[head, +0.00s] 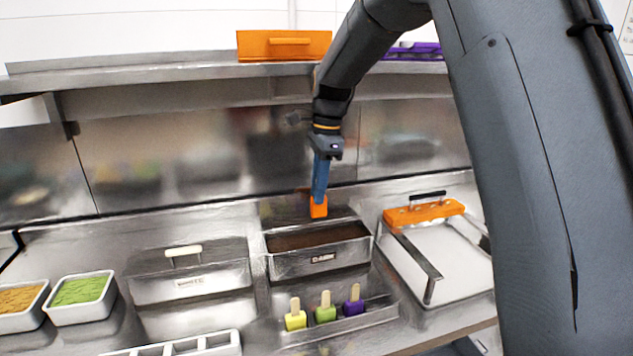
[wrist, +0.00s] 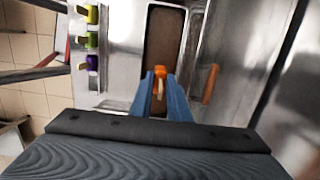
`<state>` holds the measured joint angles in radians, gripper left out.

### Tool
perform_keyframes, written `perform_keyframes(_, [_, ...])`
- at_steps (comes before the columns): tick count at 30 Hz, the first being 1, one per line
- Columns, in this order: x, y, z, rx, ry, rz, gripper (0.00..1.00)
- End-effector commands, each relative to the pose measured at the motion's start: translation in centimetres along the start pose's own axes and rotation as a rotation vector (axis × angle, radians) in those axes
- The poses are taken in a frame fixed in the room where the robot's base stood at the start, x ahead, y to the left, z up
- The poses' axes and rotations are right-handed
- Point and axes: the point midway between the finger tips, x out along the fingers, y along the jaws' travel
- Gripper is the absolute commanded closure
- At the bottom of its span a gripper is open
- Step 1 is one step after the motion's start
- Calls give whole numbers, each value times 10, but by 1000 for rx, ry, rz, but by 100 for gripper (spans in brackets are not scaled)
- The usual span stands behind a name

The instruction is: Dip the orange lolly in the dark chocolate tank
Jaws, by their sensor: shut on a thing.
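The orange lolly (head: 318,208) hangs below my gripper (head: 320,180), whose blue fingers are shut on it. In the head view it is above the back edge of the dark chocolate tank (head: 318,261), an open steel tank with dark brown chocolate (head: 315,238) inside. In the wrist view the orange lolly (wrist: 159,72) shows between my gripper's fingertips (wrist: 160,88), in front of the brown chocolate (wrist: 163,40). The lolly's stick is mostly hidden by the fingers. The lolly looks clear of the chocolate, but its exact height is hard to tell.
Yellow (head: 295,316), green (head: 325,308) and purple (head: 353,301) lollies stand in a rack in front of the tank. A lidded steel tank (head: 190,284) is at left, with tubs of green (head: 82,292) and tan (head: 20,298) bits. An orange-handled frame (head: 424,213) stands on a white tray at right.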

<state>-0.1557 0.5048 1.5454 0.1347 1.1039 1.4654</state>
Motion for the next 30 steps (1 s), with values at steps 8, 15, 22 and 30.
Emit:
perform_keyframes(8, [11,0,-2,2,0,0,100])
perform_keyframes(15, [30,0,-4,0,0,0,100])
perform_keyframes(22, [44,0,-5,0,0,0,100])
perform_keyframes(30, [44,0,-5,0,0,0,100])
